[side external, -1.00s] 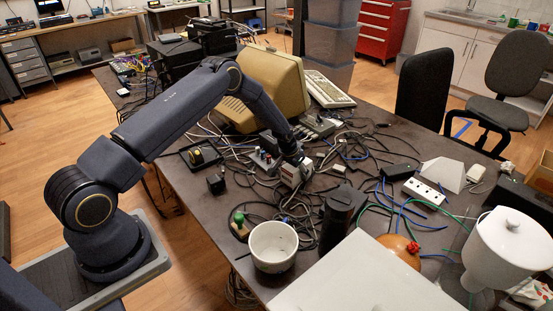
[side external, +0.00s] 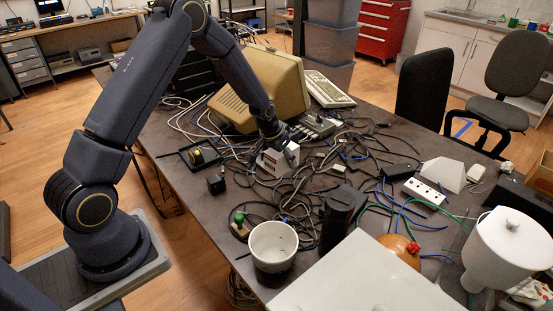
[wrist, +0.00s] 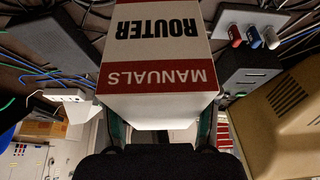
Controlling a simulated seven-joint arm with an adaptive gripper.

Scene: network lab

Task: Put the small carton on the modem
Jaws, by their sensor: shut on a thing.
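The small carton (side external: 275,161), white with red bands, is in my gripper (side external: 273,139) over the cable-strewn middle of the table. The carton fills the top middle of the wrist view (wrist: 158,50), reading ROUTER and MANUALS upside down. My gripper is shut on it, with parts of its fingers showing on both sides below the carton in the wrist view. Its exact height above the cables is hard to tell. A grey box (side external: 317,126) stands right of the carton. I cannot tell for sure which device is the modem.
A beige monitor (side external: 270,85) stands behind my gripper. A black tray with a yellow item (side external: 201,154) lies to the left. Tangled cables cover the middle.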

